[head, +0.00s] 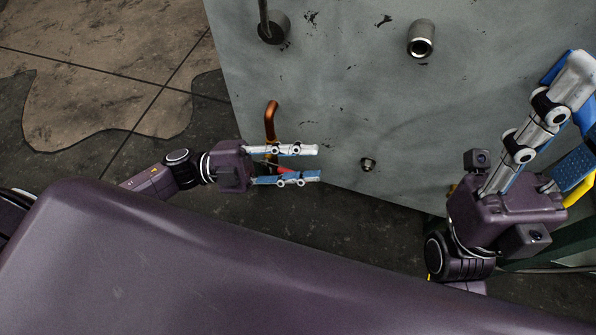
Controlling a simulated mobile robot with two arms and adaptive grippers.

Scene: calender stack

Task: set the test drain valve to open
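A bent copper pipe (271,121) rises beside the left edge of the grey panel. A small red part (272,167) shows between my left gripper's fingers below the pipe; it may be the test drain valve's handle, but the fingers hide most of it. My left gripper (318,163) is open, with one whitish finger above and one blue finger below, reaching right over the panel's lower left edge. I cannot tell whether the fingers touch the red part. My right gripper (582,85) is at the far right, pointing up, its fingers apart, with no object seen between them.
The grey scuffed panel (340,90) carries a short metal pipe stub (421,40), a dark round fitting with a rod (274,27) and a small bolt (368,164).

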